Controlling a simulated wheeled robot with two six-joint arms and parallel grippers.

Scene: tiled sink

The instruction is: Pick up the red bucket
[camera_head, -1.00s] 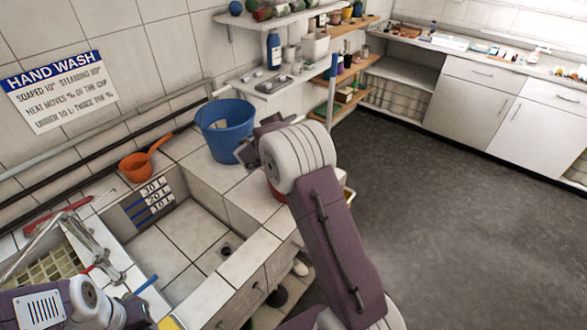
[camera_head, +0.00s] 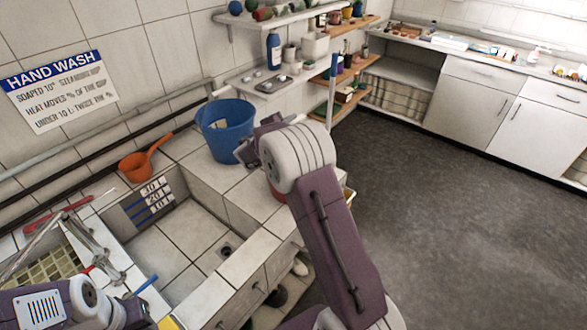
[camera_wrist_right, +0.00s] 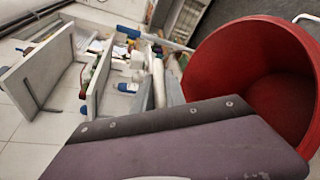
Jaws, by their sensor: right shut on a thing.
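The red bucket (camera_wrist_right: 255,75) fills the right side of the right wrist view, with its open mouth facing the camera and a pale handle at the upper right. In the head view only a red sliver of the bucket (camera_head: 276,191) shows, below and behind my right arm. My right gripper (camera_wrist_right: 167,88) is shut on the bucket's rim at its left side. In the head view my right arm hides most of the bucket and the grip. My left arm is at the lower left of the head view; its fingers do not show.
A blue bucket (camera_head: 226,130) stands on the tiled ledge close beside my right wrist. An orange dipper (camera_head: 140,165) lies left of it. The tiled basin (camera_head: 180,250) is in front. Shelves (camera_head: 270,84) hang behind. The grey floor (camera_head: 470,210) at right is clear.

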